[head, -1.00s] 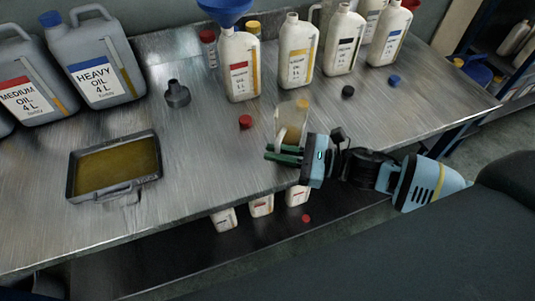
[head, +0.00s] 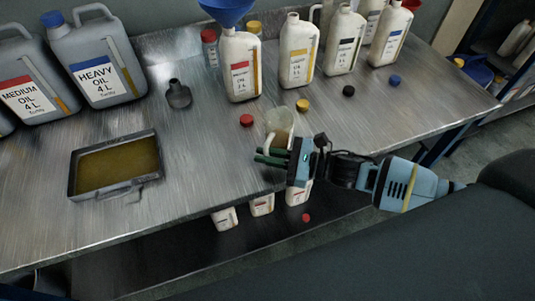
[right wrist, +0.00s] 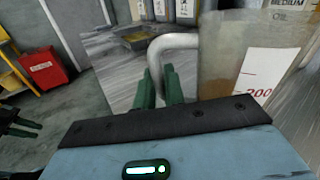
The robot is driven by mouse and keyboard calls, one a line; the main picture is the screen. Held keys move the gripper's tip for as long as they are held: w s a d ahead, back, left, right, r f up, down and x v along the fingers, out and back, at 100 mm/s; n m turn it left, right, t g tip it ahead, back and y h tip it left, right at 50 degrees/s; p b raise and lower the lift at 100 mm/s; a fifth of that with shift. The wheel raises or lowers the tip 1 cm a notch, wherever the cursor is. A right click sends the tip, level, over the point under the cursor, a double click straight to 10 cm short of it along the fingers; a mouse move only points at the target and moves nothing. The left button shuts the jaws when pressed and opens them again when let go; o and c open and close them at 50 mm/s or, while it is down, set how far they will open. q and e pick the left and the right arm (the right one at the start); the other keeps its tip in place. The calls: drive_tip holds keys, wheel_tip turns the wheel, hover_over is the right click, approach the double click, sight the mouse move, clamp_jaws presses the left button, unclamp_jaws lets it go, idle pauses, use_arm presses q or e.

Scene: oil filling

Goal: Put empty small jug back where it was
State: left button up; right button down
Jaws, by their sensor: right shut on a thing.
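The small jug (head: 280,122) is translucent with a brownish tint in its lower part and stands out near the table's front edge in the head view. In the right wrist view the jug (right wrist: 222,58) fills the upper right, with a white label reading 200. My right gripper (head: 270,157) is shut on the jug's handle (right wrist: 165,48). I cannot tell whether the jug's base touches the table. Dark green fingers at the left edge of the right wrist view look like my left gripper (right wrist: 20,125); its opening is unclear.
Red (head: 246,120), yellow (head: 302,105), black (head: 348,90) and blue (head: 394,81) caps lie on the table. Several white bottles stand behind, one with a blue funnel (head: 228,8). An oil tray (head: 72,178) sits left. The table between tray and jug is clear.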

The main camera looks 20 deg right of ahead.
drive_tip(key=shift+f, duration=0.15)
drive_tip(key=c, duration=1.5)
unclamp_jaws()
use_arm(q)
drive_tip(key=shift+s+f, duration=0.15)
drive_tip(key=shift+s, duration=0.25)
